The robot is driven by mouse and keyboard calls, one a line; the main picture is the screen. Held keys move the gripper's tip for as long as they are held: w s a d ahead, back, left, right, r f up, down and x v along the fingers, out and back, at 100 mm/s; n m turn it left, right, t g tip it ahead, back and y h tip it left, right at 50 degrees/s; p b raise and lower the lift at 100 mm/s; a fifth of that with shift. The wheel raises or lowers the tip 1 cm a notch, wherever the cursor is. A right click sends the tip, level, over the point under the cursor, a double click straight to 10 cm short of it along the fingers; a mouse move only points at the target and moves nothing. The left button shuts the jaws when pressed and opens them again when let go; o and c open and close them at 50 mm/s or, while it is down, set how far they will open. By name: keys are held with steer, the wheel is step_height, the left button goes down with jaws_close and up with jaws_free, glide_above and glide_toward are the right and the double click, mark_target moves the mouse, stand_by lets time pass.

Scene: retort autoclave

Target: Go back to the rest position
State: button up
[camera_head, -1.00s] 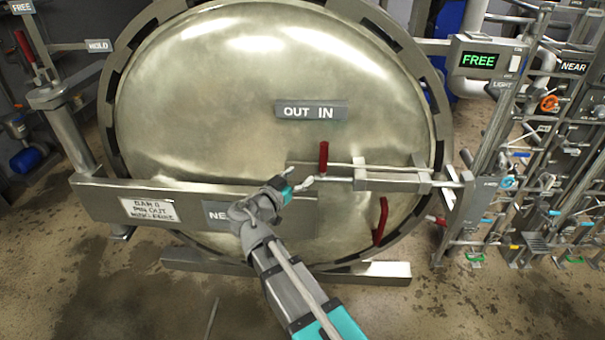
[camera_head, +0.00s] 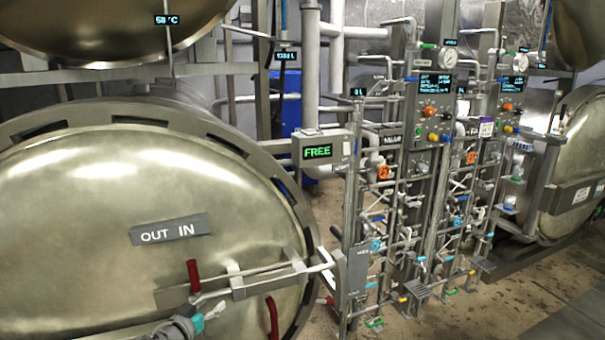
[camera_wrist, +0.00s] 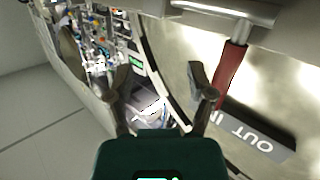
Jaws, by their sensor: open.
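My gripper (camera_head: 217,309) is at the bottom left of the head view, in front of the round metal autoclave door (camera_head: 90,235). In the wrist view my gripper (camera_wrist: 160,85) shows two fingers apart with nothing between them. A red handle (camera_head: 193,277) on the door's sliding bar (camera_head: 265,277) is just above my gripper in the head view. It also shows in the wrist view to the right of the fingers (camera_wrist: 231,72); I see no contact. A second red handle (camera_head: 272,318) is lower right. The "OUT IN" plate (camera_head: 170,229) is above the bar.
A grey box reading "FREE" (camera_head: 322,150) stands right of the door. Racks of valves, pipes and panels (camera_head: 430,110) fill the middle and right. Another round vessel door (camera_head: 575,175) is at the far right. Bare floor (camera_head: 500,305) lies at the lower right.

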steer(key=w+d+f+g, duration=0.1)
steer(key=d+f+g, duration=0.4)
steer(key=d, duration=0.7)
steer(key=w+d+f+g, duration=0.2)
steer(key=d+f+g, duration=0.25)
steer(key=d, duration=0.75)
steer(key=s+d+f+n+g+y, duration=0.1)
steer(key=s+d+f+g+y, duration=0.1)
steer(key=d, duration=0.6)
steer(key=s+d+f+n+g+y, duration=0.1)
steer(key=s+d+f+g+y, duration=0.2)
steer(key=s+d, duration=0.3)
steer(key=shift+d+f+n+y, duration=0.3)
steer(key=shift+d+f+y, duration=0.1)
steer(key=shift+d, duration=0.65)
steer(key=shift+g, duration=0.25)
